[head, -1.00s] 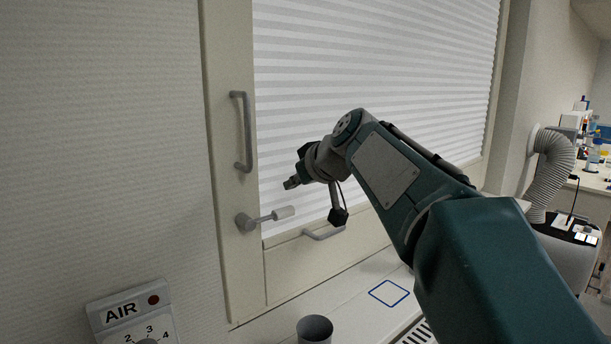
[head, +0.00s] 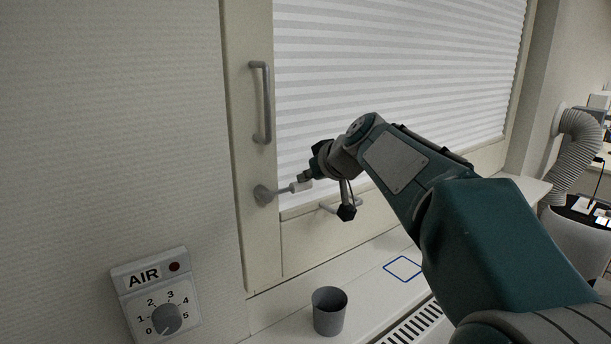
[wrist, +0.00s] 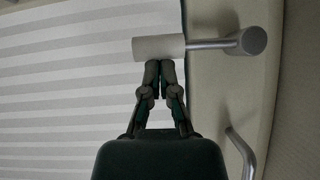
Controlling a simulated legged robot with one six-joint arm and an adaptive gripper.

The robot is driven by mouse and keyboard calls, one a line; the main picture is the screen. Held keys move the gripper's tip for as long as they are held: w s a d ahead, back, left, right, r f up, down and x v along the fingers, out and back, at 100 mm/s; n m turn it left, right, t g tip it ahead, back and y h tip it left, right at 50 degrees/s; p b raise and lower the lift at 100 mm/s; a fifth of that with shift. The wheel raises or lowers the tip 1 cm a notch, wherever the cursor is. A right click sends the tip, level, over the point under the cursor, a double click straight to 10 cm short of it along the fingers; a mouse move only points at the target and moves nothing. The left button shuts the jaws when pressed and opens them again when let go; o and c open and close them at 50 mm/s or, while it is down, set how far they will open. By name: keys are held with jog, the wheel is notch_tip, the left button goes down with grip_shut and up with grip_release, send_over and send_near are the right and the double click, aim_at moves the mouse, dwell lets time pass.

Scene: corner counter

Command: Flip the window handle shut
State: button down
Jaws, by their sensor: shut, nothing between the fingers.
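The window handle (head: 282,190) is a grey lever with a round base on the window frame and a pale cylindrical grip at its end. In the head view it sticks out to the right, nearly level. The wrist view shows its pale grip (wrist: 158,48) and its round base (wrist: 252,40). My gripper (wrist: 160,66) is shut and empty, with its fingertips right at the side of the pale grip. Whether they touch it is hard to tell. In the head view my gripper (head: 307,177) is at the grip's end and partly overlaps it.
A fixed vertical pull bar (head: 264,103) is above the handle, and another bar (head: 330,207) is low on the window. A grey cup (head: 329,312) stands on the sill near a blue outlined square (head: 403,269). An AIR dial panel (head: 157,297) is at lower left.

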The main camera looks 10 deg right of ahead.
jog(key=shift+f, duration=0.25)
jog(key=f+m+y, duration=0.2)
jog(key=a+f+m+y, duration=0.1)
jog(key=f+m+y, duration=0.1)
jog(key=f, duration=0.1)
jog(key=f+m+g+y, duration=0.1)
jog(key=f+m+y, duration=0.1)
jog(key=f+y, duration=0.1)
jog(key=shift+s+a, duration=0.15)
jog(key=shift+s, duration=0.1)
jog(key=a+f+m+y, duration=0.1)
jog(key=m+y, duration=0.1)
jog(key=shift+s+a+f+m, duration=0.4)
jog(key=shift+s+a+f+m+t+y, duration=0.2)
jog(key=shift+a+f+m+t+y, duration=0.1)
jog(key=shift+a+m+y, duration=0.3)
jog(key=shift+s+a+f, duration=0.15)
jog(key=shift+a, duration=0.3)
